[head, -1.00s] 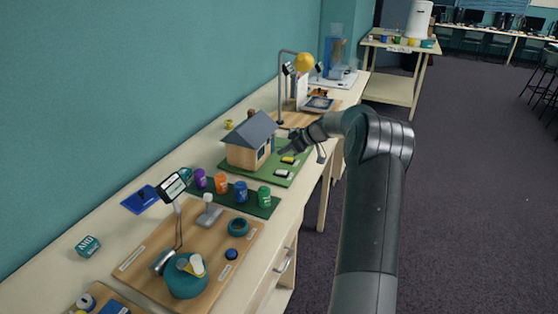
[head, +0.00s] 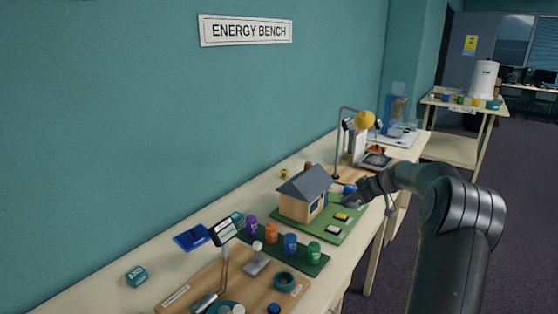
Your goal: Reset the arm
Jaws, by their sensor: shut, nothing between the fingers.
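My gripper (head: 350,201) is at the right of the model house (head: 303,197), over the edge of the green board (head: 345,226). It is small and dark in the head view, and its fingers look closed with nothing between them. My arm comes in from the lower right and bends toward the bench. The house has a grey roof and tan walls. I cannot tell whether the fingertips touch the board.
Purple, orange, blue and green cans (head: 290,244) stand in front of the house. A wooden board (head: 200,276) with a lamp-like stand is nearer. A yellow-headed lamp (head: 365,120) rises behind my gripper.

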